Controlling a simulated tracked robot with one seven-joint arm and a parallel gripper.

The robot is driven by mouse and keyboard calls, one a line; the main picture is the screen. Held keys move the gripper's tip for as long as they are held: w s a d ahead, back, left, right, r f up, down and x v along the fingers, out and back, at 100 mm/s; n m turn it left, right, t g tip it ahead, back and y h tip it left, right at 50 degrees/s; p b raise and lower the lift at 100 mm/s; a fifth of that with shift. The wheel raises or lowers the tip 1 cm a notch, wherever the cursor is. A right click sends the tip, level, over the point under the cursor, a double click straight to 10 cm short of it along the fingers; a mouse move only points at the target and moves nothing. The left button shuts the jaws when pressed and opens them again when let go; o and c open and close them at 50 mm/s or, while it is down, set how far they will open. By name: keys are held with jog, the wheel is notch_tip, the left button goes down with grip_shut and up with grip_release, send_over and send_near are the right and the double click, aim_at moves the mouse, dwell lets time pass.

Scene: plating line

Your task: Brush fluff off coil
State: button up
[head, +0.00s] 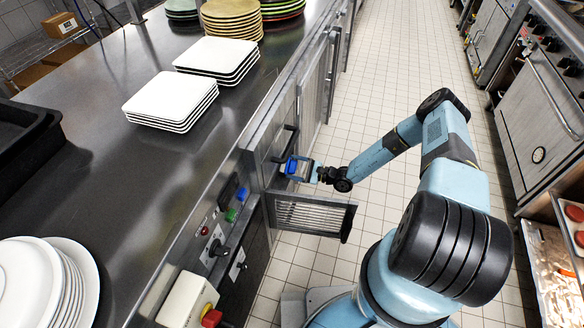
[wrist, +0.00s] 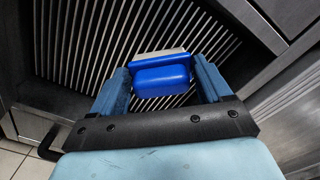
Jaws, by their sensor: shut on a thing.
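My gripper (head: 299,168) is at the open compartment low in the counter's front, on the aisle side. Its two fingers are shut on a blue brush (wrist: 163,80), one finger at each side. The brush also shows as a blue block in the head view (head: 291,166). A pale strip runs along the brush's far edge, facing the coil (wrist: 95,35). The coil is a bank of thin, pale, slanted fins with dark gaps. I cannot tell whether the brush touches the fins. No fluff can be made out, and the brush hides part of the coil.
A slatted door (head: 312,215) stands swung open into the aisle, just below my gripper. A control panel (head: 222,230) with knobs and buttons is on the counter front, left of the compartment. White plates (head: 172,101) are stacked on the counter. The tiled floor (head: 375,90) is clear.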

jog(key=shift+d, duration=0.15)
jog(key=shift+v, duration=1.45)
